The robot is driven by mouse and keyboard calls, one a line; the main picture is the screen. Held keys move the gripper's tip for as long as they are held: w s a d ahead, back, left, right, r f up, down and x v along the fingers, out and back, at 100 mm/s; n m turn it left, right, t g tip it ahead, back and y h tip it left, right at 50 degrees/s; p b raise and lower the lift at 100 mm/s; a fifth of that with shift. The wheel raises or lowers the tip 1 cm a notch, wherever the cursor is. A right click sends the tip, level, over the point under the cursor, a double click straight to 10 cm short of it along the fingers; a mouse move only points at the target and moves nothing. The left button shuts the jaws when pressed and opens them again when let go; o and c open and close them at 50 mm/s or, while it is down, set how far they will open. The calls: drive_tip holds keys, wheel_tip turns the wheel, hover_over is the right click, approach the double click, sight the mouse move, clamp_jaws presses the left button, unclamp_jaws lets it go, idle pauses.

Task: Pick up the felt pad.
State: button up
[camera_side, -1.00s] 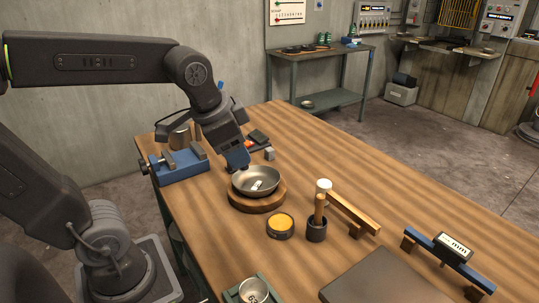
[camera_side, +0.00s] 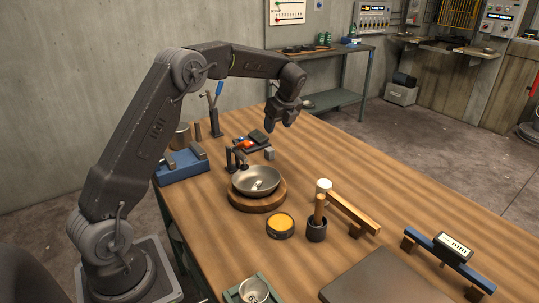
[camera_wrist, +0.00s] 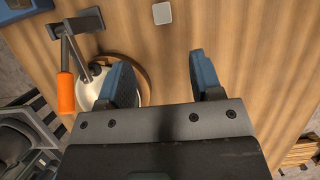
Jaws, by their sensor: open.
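I cannot tell for certain which thing is the felt pad. A dark flat piece (camera_side: 259,136) lies at the back of the table among small items, and a small light grey block (camera_side: 269,154) sits in front of it. A pale grey square with rounded corners (camera_wrist: 162,13) shows at the top of the wrist view. My gripper (camera_side: 290,117) is raised above the back part of the table, apart from these things. Its two blue fingers (camera_wrist: 160,80) are spread with nothing between them in the wrist view.
An orange-handled tool (camera_wrist: 66,92) is near the bowl. A blue vise (camera_side: 183,168) stands left. The table's right back is clear.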

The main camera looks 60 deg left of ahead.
sight(270, 149)
drive_tip(key=x, duration=0.8)
drive_tip(key=shift+f, duration=0.2)
drive_tip(key=shift+x, duration=2.6)
drive_tip(key=shift+w, duration=0.2)
drive_tip(key=c, duration=1)
